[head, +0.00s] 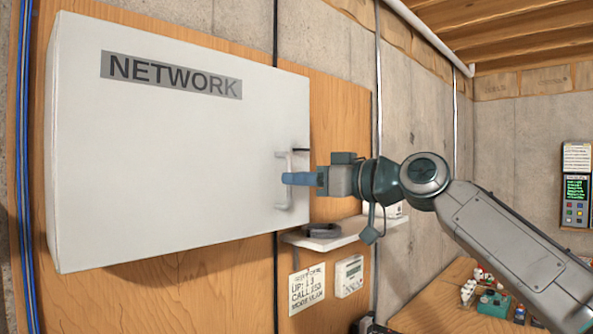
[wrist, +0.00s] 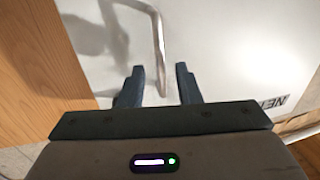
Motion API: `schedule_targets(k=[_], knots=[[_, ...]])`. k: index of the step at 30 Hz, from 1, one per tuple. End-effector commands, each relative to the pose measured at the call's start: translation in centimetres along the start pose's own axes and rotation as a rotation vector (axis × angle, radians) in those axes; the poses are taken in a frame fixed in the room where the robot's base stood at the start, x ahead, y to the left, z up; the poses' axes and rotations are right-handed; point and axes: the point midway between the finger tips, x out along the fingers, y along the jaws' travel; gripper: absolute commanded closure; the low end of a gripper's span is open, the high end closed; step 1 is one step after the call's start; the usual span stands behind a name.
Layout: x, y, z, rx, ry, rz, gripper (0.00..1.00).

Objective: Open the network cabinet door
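The white network cabinet (head: 180,160) hangs on a wooden backboard, with a grey NETWORK label (head: 171,75) on its front. Its door looks shut; I see no gap at the edge. A pale vertical bar handle (head: 282,200) is near the door's right edge. My gripper (head: 290,179) reaches it from the right in the head view. In the wrist view the handle (wrist: 160,50) runs down between the two dark fingers of my gripper (wrist: 159,84), with space on both sides. The fingers are open and not closed on it.
A small shelf (head: 340,237) with a dark object is below my gripper. A paper note (head: 307,288) and a white meter box (head: 349,276) are under it. Blue cables (head: 25,160) run down the left. A wooden worktop (head: 440,295) with small items is at lower right.

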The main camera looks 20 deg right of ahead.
Motion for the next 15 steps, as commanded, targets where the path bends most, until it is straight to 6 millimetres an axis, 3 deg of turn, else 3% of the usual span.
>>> schedule_targets(k=[5, 14, 15], knots=[[1.36, -0.07, -0.04, 0.000, -0.001, -0.001, 0.70], [1.52, -0.03, 0.04, 0.000, 0.000, 0.000, 0.70], [1.52, -0.03, 0.04, 0.000, 0.000, 0.000, 0.81]])
